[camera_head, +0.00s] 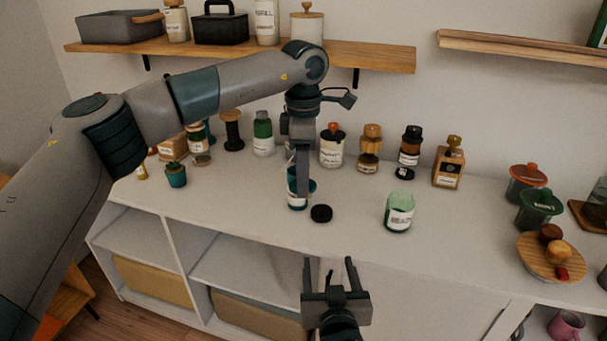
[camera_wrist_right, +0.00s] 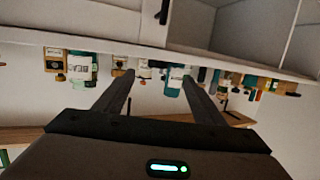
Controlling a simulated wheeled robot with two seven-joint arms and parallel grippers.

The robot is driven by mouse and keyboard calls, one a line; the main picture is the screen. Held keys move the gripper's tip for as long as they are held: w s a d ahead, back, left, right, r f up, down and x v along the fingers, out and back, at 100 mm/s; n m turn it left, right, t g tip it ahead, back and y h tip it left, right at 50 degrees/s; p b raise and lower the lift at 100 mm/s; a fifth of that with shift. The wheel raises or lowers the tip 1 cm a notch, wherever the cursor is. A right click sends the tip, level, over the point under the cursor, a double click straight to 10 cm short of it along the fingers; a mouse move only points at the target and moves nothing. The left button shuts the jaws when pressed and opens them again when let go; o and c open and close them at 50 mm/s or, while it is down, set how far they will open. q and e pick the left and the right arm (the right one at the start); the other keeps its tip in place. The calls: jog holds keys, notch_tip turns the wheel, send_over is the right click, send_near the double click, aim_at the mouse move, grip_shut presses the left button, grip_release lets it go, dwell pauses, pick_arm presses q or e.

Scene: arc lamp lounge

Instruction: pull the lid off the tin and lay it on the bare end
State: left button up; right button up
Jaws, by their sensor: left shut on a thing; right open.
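A teal tin (camera_head: 297,203) with a white label stands near the middle of the worktop. My left gripper (camera_head: 303,190) comes down on it from above and is shut on it. The fingers cover much of its upper part, so I cannot tell how its lid sits. A teal labelled container, seemingly the same tin, shows between my right fingers in the right wrist view (camera_wrist_right: 174,78). My right gripper (camera_head: 330,268) is open and empty, in front of the cabinet and below the worktop's front edge. A black round disc (camera_head: 321,213) lies flat beside the tin.
A green glass jar (camera_head: 398,214) stands to the right of the tin. Several bottles and jars line the back wall. A round wooden board (camera_head: 538,263) with fruit-like items is at the far right. The worktop (camera_head: 455,230) between jar and board is clear.

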pick_arm(q)
jog(key=shift+s, duration=0.25)
jog(key=shift+s+a+f+m, duration=0.35)
jog(key=shift+a+f+m, duration=0.2)
jog(key=shift+a, duration=0.1)
pick_arm(e)
jog(key=s+d+f+g, duration=0.45)
jog(key=s+f, duration=0.25)
jog(key=s, duration=0.3)
jog(key=s+d+f+n+g, duration=0.1)
jog(key=s+d+f+g, duration=0.2)
jog(key=s+d+f, duration=0.45)
jog(key=s+d+f+g, duration=0.4)
jog(key=s+f, duration=0.4)
jog(key=s, duration=0.5)
pick_arm(q)
jog(key=s+a+f+m, duration=0.6)
jog(key=s+a+m, duration=0.2)
jog(key=s, duration=0.3)
jog(key=s+a+f+m, duration=0.6)
jog(key=s+a+m, duration=0.2)
jog(key=s+a, duration=0.3)
jog(key=shift+s+f, duration=0.25)
jog(key=shift+s, duration=0.05)
pick_arm(e)
notch_tip(320, 180, down, 31)
jog(key=s, duration=0.2)
jog(key=shift+s+d+r+n+g, duration=0.15)
jog(key=shift+s+r+n+g, duration=0.05)
jog(key=shift+s+n+g, duration=0.2)
